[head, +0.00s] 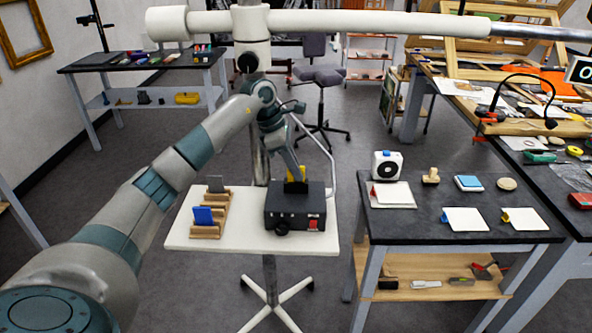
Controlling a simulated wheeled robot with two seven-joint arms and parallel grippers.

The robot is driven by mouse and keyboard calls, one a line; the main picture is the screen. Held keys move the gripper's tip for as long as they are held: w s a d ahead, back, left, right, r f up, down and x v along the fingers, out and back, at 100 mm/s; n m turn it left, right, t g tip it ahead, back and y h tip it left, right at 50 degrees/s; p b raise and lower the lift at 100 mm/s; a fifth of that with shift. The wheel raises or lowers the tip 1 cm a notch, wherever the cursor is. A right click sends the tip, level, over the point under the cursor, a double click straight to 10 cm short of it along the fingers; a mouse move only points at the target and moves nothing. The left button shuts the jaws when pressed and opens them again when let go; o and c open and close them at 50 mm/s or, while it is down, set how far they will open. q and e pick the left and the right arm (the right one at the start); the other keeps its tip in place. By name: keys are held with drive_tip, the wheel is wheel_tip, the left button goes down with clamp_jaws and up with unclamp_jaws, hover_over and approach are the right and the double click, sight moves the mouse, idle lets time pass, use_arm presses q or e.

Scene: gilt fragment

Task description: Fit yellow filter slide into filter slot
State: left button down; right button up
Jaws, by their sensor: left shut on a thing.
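My left gripper (295,172) points down over the black box (280,208) on the small white table. The filter slot itself is hidden behind the slide and gripper. The box has a dark knob and a red patch on its front. My right gripper is not in view.
A wooden rack (206,228) holding a blue slide (203,216) and a grey slide (215,184) stands left of the box on the white table (240,239). A dark-topped bench (415,222) with cards and small items is to the right. Open floor lies between them.

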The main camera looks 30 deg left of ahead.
use_arm(q)
drive_tip(key=c, duration=1.9)
unclamp_jaws()
drive_tip(key=shift+c, duration=0.2)
drive_tip(key=shift+r, duration=0.15)
drive_tip(key=shift+a+r, duration=0.2)
drive_tip(key=shift+r, duration=0.2)
drive_tip(key=b+v, duration=0.3)
drive_tip(key=v, duration=0.8)
drive_tip(key=shift+s, duration=0.1)
